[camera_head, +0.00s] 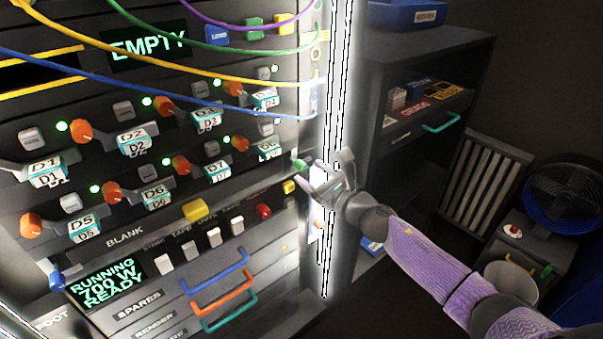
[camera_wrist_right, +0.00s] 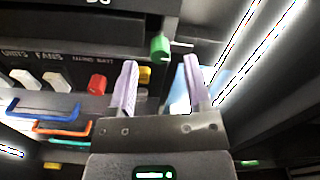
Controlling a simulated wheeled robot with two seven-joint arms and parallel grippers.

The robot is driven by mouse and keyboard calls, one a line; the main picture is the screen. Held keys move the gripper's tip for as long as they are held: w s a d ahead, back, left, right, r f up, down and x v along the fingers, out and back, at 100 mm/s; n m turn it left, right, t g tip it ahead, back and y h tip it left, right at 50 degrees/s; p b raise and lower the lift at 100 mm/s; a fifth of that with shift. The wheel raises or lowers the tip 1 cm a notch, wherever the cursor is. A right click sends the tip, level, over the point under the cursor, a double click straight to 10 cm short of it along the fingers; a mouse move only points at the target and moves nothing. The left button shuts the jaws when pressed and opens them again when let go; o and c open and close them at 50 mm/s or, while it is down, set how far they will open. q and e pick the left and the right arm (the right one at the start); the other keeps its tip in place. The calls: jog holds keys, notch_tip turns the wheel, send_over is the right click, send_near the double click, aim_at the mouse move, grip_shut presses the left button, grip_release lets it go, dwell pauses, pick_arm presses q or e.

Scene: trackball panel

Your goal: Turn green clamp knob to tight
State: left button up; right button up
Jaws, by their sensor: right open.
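The green clamp knob (camera_head: 299,164) is a small green piece at the right edge of the rack, beside the lower row of drives. In the right wrist view the knob (camera_wrist_right: 160,46) appears ahead of the fingertips, across the gap between them. My right gripper (camera_head: 314,178) is open and close to the knob, reaching in from the right. In the right wrist view its two pale purple fingers (camera_wrist_right: 160,68) stand apart with nothing between them. Whether a finger touches the knob is unclear. My left gripper is out of view.
A red button (camera_head: 263,211) and a yellow button (camera_head: 289,187) sit below the knob, near white switches (camera_head: 214,237). Bright light strips (camera_head: 338,120) edge the rack. Coloured cables (camera_head: 190,78) hang above. A dark shelf (camera_head: 425,60) stands to the right.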

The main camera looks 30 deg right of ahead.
jog(key=shift+w+a, duration=0.1)
jog(key=shift+w, duration=1)
grip_shut()
